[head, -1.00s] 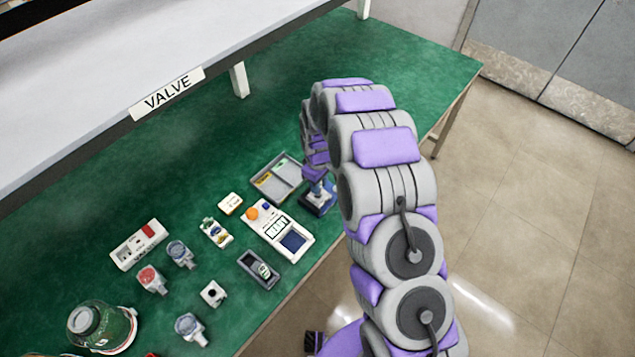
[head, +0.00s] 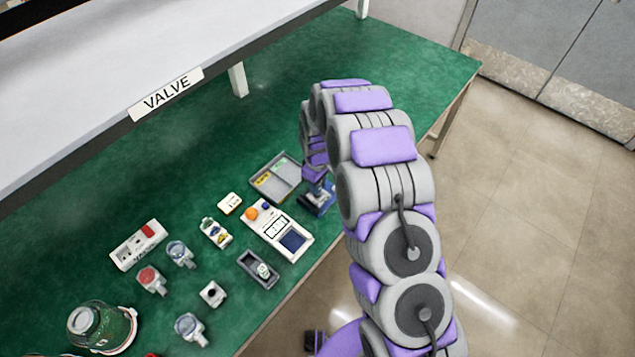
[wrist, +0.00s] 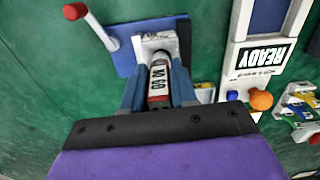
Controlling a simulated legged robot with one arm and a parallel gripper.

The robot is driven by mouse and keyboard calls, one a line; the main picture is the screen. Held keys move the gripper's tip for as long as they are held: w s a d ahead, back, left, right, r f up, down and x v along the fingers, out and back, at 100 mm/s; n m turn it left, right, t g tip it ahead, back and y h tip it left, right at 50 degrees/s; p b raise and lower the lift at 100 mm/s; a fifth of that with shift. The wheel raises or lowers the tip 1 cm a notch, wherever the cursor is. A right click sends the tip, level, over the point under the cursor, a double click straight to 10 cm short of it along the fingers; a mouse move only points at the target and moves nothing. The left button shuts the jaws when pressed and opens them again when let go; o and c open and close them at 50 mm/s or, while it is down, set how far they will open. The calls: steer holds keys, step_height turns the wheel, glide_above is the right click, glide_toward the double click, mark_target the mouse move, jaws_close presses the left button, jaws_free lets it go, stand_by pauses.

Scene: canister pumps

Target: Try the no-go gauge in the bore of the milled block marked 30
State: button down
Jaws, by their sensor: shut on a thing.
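My gripper (wrist: 157,95) is shut on the no-go gauge (wrist: 158,82), whose red and white handle reads "NO GO" in the wrist view. The gauge points at a pale grey milled block (wrist: 162,42), which sits in a blue fixture (wrist: 127,50) with a red-knobbed lever (wrist: 90,24). The gauge's far end meets the block in the picture; I cannot tell whether it is inside the bore. The number on this block is not readable. In the head view the blue fixture (head: 318,204) is below my gripper, partly hidden by it.
A grey compartment tray (head: 262,190) and a white panel marked READY (head: 263,238) stand close to the fixture. A dark holder (head: 250,270), a small block with a hole (head: 212,294) and several pump parts lie leftward. A shelf marked VALVE (head: 200,60) overhangs the green bench.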

steer(key=shift+f, duration=1.1)
steer(key=shift+r, duration=0.15)
stand_by(0.8)
steer(key=shift+r, duration=1.2)
steer(key=shift+r, duration=0.1)
steer(key=shift+r+p, duration=0.9)
steer(key=shift+r, duration=1.5)
